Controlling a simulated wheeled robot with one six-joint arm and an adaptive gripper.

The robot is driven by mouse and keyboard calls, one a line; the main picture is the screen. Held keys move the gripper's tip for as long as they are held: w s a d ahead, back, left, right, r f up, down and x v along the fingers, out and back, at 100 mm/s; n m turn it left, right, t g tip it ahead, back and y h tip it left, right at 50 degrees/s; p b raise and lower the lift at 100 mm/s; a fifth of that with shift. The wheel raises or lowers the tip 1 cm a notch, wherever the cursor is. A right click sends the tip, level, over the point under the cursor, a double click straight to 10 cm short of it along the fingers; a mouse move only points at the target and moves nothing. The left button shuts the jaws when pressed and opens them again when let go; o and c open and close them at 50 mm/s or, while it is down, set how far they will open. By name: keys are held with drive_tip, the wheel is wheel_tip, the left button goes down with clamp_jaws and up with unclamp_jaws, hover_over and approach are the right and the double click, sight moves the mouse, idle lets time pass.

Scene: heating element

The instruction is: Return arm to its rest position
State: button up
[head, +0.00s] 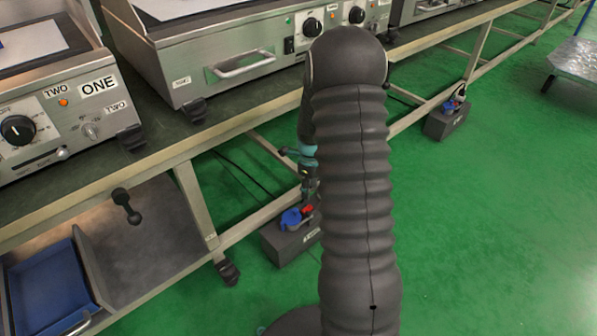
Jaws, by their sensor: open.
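My arm, in a dark ribbed sleeve, rises through the middle of the head view and bends over at the top. Its far part drops behind the sleeve to a wrist with teal bands. My gripper (309,196) shows small and partly hidden below that wrist, pointing down. It is open. It is just above a blue and red connector (292,218) on a dark grey floor box (286,243). I cannot tell whether it touches the connector. The sleeve hides part of this area.
A long workbench (160,151) runs along the left with steel heating appliances (225,75) on it. A blue tray (45,285) lies on the lower shelf. Another floor box (446,122) stands farther back. The green floor (490,230) at right is clear, with a metal table (575,65) beyond.

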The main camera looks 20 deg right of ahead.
drive_tip(key=s+a+r+n+t+p, duration=0.1)
drive_tip(key=s+a+r+n+t, duration=0.1)
drive_tip(key=s+a+r+n, duration=0.3)
drive_tip(key=s+a+r+n+t+p, duration=0.1)
drive_tip(key=s+a+r+n, duration=0.5)
drive_tip(key=s+r+n, duration=0.6)
drive_tip(key=s+a+r+n+t+p, duration=0.2)
drive_tip(key=s+a+r+n, duration=0.4)
drive_tip(key=r, duration=1.1)
drive_tip(key=shift+s+a+r+n+t, duration=0.15)
drive_tip(key=shift+s+r+n+t, duration=0.15)
drive_tip(key=shift+s+n, duration=1.8)
drive_tip(key=shift+w+n, duration=0.6)
